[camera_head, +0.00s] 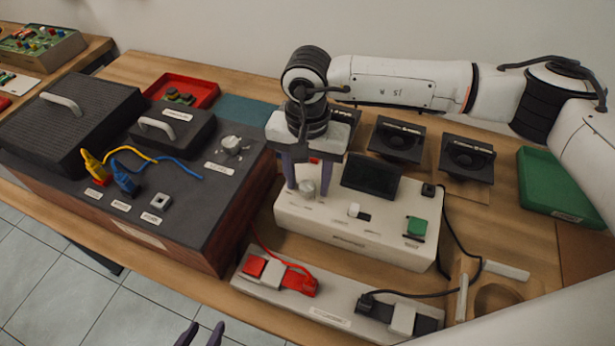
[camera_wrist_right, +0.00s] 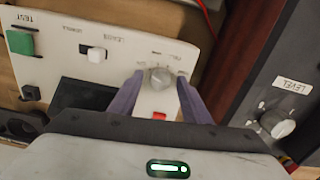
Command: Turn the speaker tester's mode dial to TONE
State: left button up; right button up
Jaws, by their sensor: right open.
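The speaker tester (camera_head: 320,222) is a cream box on the bench with a dark screen (camera_head: 371,177), a slide switch (camera_head: 356,211) and a green button (camera_head: 417,227). Its silver dial (camera_head: 306,190) is at the left of the top panel; it also shows in the right wrist view (camera_wrist_right: 160,77). The small print around the dial is too blurred to read surely. My right gripper (camera_head: 308,180) points down with its purple fingers open on either side of the dial, with small gaps visible. My left gripper (camera_head: 201,335) shows only its fingertips, apart, at the bottom edge.
A dark-topped amplifier (camera_head: 215,205) with a LEVEL knob (camera_wrist_right: 283,128) stands left of the tester. A power strip (camera_head: 345,315) with red and black cables lies in front. Black speakers (camera_head: 396,142) stand behind; a green tray (camera_head: 555,185) is right.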

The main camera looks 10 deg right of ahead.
jog(key=shift+c, duration=0.4)
jog(key=c, duration=1)
jog(key=shift+o, duration=0.2)
